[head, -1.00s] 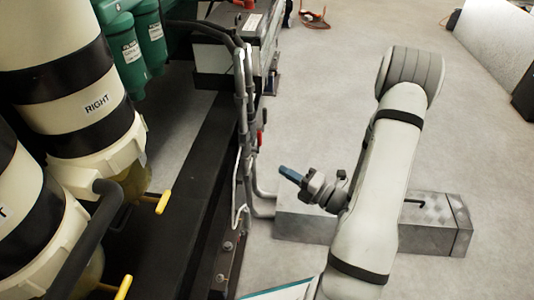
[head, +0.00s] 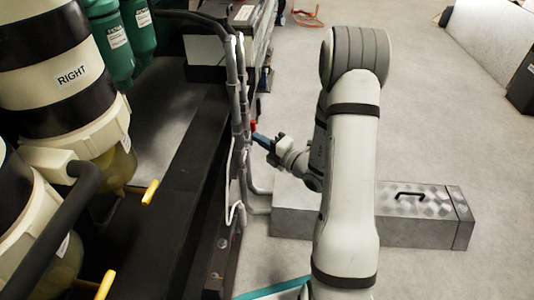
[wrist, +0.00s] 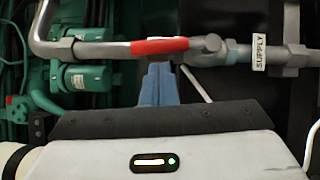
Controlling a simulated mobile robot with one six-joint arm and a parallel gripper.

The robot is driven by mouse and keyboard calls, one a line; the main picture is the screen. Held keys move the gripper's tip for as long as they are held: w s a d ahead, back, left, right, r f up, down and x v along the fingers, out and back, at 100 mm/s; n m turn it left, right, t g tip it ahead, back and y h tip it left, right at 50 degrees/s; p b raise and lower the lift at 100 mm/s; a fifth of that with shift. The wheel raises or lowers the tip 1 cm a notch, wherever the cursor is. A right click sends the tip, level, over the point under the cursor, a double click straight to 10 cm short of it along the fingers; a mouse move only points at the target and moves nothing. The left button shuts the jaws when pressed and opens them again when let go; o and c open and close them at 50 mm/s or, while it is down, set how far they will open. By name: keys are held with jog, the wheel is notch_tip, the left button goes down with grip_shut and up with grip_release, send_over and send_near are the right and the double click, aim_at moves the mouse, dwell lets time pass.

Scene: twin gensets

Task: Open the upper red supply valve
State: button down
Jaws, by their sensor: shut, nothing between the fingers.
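The red valve handle (wrist: 160,46) lies sideways across the wrist view, in line with the grey pipe (wrist: 105,50). Its grey pivot (wrist: 208,45) is at its right end, beside a white SUPPLY tag (wrist: 259,52). In the head view a small red handle (head: 253,126) shows on the upright pipes. My gripper (wrist: 160,68) is shut and empty, its blue fingertips just below the middle of the red grip. I cannot tell whether they touch it. In the head view my gripper (head: 259,138) points left at the pipes, close to the red handle.
A black-framed genset with a filter marked RIGHT (head: 73,76) fills the left. Yellow levers (head: 150,191) stick out there. A grey metal box (head: 420,205) lies on the floor behind my arm. Open floor lies to the right.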

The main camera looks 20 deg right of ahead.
jog(key=shift+w+d+r, duration=0.1)
jog(key=shift+w, duration=0.35)
jog(key=p, duration=0.3)
jog(key=shift+w+d+r+m, duration=0.1)
jog(key=shift+w+r+m, duration=0.25)
jog(key=shift+m, duration=0.05)
jog(key=shift+w+p, duration=0.1)
jog(key=shift+p, duration=0.4)
jog(key=shift+f, duration=0.25)
